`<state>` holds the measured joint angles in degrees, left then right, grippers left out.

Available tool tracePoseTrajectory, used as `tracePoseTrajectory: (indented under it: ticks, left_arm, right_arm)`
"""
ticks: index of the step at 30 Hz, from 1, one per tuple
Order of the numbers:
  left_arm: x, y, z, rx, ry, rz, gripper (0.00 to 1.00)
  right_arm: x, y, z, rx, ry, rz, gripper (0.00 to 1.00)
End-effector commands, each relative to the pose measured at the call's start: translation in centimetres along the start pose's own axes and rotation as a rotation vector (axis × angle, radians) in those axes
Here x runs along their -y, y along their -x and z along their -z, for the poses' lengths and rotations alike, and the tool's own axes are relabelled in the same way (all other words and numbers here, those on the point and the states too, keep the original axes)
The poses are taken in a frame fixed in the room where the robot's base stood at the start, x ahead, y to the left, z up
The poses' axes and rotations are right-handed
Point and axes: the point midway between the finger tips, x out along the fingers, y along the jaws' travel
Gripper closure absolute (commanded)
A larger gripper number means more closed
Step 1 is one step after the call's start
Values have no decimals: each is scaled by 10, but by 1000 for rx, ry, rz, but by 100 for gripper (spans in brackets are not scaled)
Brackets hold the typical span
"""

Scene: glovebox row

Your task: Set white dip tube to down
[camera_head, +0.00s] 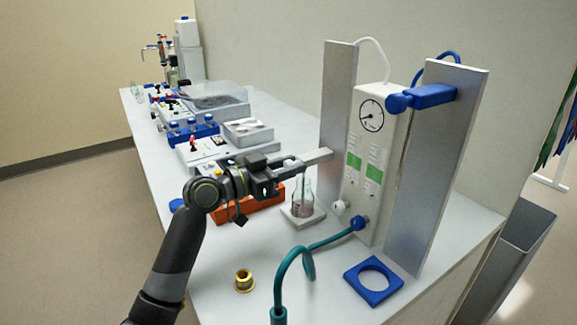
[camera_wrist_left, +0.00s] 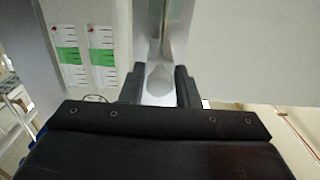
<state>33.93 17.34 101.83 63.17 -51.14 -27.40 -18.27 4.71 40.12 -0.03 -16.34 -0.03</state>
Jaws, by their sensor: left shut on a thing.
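My left gripper (camera_head: 291,167) is shut on a flat grey metal bar (camera_head: 318,157), which reaches toward the upright metal panel. In the left wrist view the bar (camera_wrist_left: 160,80) stands between the two black fingers (camera_wrist_left: 160,88). A glass flask (camera_head: 302,197) with pinkish liquid stands on a small pale base, just below the bar. A thin dark line runs down from the bar into the flask neck; I cannot tell whether it is the dip tube. A white hose (camera_head: 375,45) arches over the top of the white gauge unit (camera_head: 373,150). My right gripper is out of view.
A blue handle (camera_head: 425,97) sits on the right metal panel (camera_head: 437,165). A teal hose (camera_head: 290,262) with a blue end rises in front of the unit. A blue square ring (camera_head: 350,273) and a brass fitting (camera_head: 243,280) lie near the front.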

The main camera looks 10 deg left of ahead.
Motion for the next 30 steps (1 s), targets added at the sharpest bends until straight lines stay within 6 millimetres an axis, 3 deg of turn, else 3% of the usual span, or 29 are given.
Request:
tracePoseTrajectory:
  ticks: [4, 14, 17, 30]
  left_arm:
    - [0, 0, 0, 1, 1, 0, 56]
    - [1, 4, 0, 1, -1, 1, 56]
    - [1, 14, -1, 1, -1, 2, 56]
    - [0, 92, -2, 6, -5, 2, 56]
  right_arm:
    - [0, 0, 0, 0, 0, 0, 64]
    - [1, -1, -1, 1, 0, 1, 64]
    - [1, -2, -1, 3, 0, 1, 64]
    - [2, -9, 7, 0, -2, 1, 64]
